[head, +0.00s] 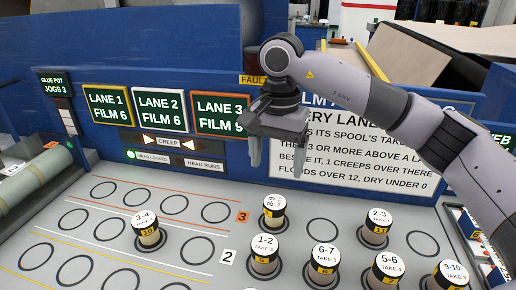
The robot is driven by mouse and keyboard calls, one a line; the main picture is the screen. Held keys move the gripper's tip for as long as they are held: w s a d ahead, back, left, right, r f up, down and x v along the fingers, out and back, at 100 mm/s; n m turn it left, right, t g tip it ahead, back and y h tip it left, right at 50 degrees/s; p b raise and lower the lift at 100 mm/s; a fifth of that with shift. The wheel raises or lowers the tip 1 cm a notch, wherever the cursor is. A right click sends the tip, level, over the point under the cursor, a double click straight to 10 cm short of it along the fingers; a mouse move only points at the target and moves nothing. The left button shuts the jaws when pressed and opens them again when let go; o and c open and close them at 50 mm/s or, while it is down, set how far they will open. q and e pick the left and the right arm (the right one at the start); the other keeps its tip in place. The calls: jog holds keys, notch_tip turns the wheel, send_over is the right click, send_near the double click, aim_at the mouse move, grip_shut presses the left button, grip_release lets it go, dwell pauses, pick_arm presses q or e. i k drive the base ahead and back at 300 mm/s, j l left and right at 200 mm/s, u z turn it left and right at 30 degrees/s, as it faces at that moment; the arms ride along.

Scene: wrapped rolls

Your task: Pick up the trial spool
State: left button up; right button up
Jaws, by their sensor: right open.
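Several short spools with white tops and black bands stand upright on the grey bench top (120,172). One spool marked 3-4 (149,236) stands apart at the left, in a lane of drawn circles. The others, at the right, are marked 8-9 (274,211), 1-2 (264,255), 6-7 (323,266), 2-3 (376,229), 5-6 (385,273) and 9-10 (449,277). No label reads "trial", so I cannot tell which is the trial spool. My right gripper (277,157) is open and empty, fingers down, above and behind the 8-9 spool.
A blue panel behind the bench carries LANE 1 (108,105), LANE 2 (161,110) and LANE 3 (220,115) displays. A white rule sign (350,160) is partly hidden by my right arm. Empty circles (104,190) fill the left bench. A roller (30,180) lies at the left edge.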

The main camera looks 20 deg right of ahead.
aim_at(144, 224)
jog(key=k+j, duration=0.65)
jog(key=k, duration=0.25)
